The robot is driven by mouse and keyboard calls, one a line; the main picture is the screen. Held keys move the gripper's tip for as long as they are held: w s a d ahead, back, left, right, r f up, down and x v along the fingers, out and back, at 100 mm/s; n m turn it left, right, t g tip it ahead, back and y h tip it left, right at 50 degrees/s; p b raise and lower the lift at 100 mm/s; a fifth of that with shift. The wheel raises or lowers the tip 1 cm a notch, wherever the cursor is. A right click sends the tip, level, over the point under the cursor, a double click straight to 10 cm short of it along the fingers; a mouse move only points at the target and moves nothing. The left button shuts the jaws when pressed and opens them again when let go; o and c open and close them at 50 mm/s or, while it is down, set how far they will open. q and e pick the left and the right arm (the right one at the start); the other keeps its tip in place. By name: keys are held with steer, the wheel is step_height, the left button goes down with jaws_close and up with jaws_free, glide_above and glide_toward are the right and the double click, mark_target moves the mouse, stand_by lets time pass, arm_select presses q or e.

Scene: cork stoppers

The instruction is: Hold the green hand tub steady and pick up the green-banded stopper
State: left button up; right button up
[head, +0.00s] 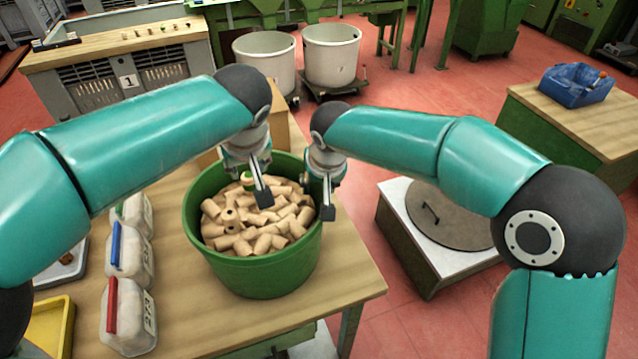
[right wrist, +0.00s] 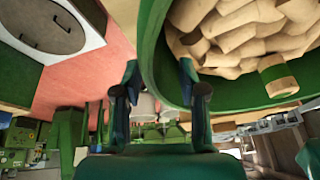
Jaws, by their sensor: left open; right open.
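The green hand tub (head: 265,275) stands on the wooden table, full of plain cork stoppers. The green-banded stopper (head: 247,179) lies on top of the heap toward the back; it also shows in the right wrist view (right wrist: 278,76). My left gripper (head: 252,188) is open just above the heap, close to the banded stopper; one finger is on its right, and the other is partly hidden. My right gripper (head: 322,195) is open at the tub's right rim. In the right wrist view its fingers (right wrist: 162,92) appear on either side of the tub wall (right wrist: 153,50); contact cannot be told.
Several clear containers with coloured handles (head: 128,250) stand left of the tub. A yellow tray (head: 50,325) is at the front left. A cardboard-coloured box (head: 281,130) is behind the tub. A white stand with a round lid (head: 445,222) is to the right, beyond the table edge.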

jaws_close()
stand_by(0.6)
